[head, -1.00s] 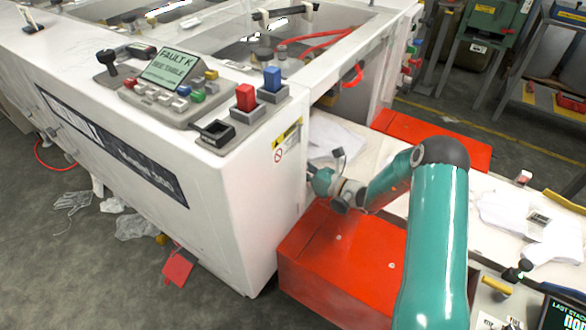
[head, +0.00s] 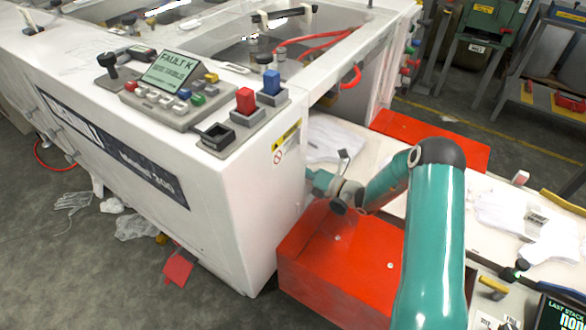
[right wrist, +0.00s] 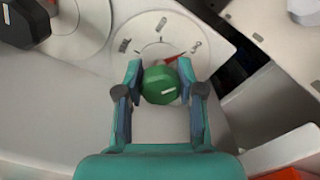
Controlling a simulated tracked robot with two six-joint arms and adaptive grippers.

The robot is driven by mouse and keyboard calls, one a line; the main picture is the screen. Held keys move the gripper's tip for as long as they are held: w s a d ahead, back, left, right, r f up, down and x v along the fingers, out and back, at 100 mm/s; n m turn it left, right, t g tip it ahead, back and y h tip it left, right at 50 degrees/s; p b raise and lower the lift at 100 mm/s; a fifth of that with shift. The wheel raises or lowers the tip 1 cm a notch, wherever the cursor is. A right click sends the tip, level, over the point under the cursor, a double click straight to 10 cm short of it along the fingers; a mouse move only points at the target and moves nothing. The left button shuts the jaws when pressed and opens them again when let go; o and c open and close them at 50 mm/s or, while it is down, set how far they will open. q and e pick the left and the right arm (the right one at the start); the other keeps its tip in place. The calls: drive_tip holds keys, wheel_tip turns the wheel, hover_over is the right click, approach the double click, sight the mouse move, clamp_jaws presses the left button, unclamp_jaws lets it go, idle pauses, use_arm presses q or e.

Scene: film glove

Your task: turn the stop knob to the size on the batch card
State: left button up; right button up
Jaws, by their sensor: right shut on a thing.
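The green stop knob (right wrist: 160,86) sits on a white dial plate in the right wrist view. Its white line lies nearly level, tilted slightly up to the right. Around it the dial (right wrist: 150,38) has dark size marks at upper left, top and upper right, too small to read surely. A red pointer (right wrist: 173,59) shows above the knob, angled toward the upper-right mark. My right gripper (right wrist: 160,82) is shut on the knob, one finger on each side. In the head view its wrist is beside the machine's end face, with fingers and knob hidden. My left gripper is out of view. I cannot identify a batch card.
The white machine (head: 235,200) carries a panel with a FAULT K display (head: 172,70) and red and blue switches. A red box (head: 340,265) stands below my right arm. White gloves (head: 555,240) lie on the table at right. Another round dial (right wrist: 75,25) is at the wrist view's upper left.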

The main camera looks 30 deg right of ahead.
drive_tip(key=shift+s+f, duration=0.15)
drive_tip(key=shift+f, duration=0.15)
drive_tip(key=o, duration=1)
drive_tip(key=shift+o, duration=0.8)
drive_tip(key=shift+d+r, duration=0.1)
drive_tip(key=shift+r, duration=0.1)
drive_tip(key=v, duration=1.2)
